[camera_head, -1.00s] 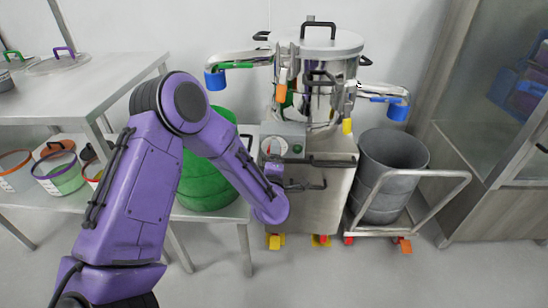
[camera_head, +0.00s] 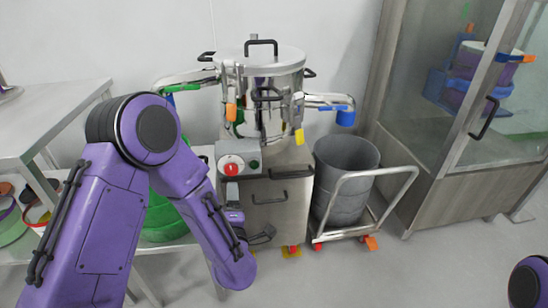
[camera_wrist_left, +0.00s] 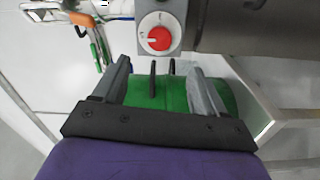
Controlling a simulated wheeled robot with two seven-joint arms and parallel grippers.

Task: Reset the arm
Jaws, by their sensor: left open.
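My left arm (camera_head: 150,190) comes in from the left and bends down at its purple elbow. My left gripper (camera_head: 262,236) is mostly hidden by my forearm, low in front of the steel machine (camera_head: 273,222). The left wrist view shows its two grey fingers (camera_wrist_left: 160,78) spread apart with nothing gripped. Beyond them are the red knob (camera_wrist_left: 159,38) on its grey panel and a green drum (camera_wrist_left: 180,92). In the head view the red knob (camera_head: 231,169) is above the gripper. A dark, rounded part of my right arm (camera_head: 528,285) shows at the lower right; its gripper is out of sight.
A grey bin (camera_head: 345,180) stands on a cart (camera_head: 395,190) right of the machine. A glass-fronted cabinet (camera_head: 430,180) is further right. A steel table (camera_head: 60,115) is at left, and the green drum (camera_head: 163,218) is behind my arm.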

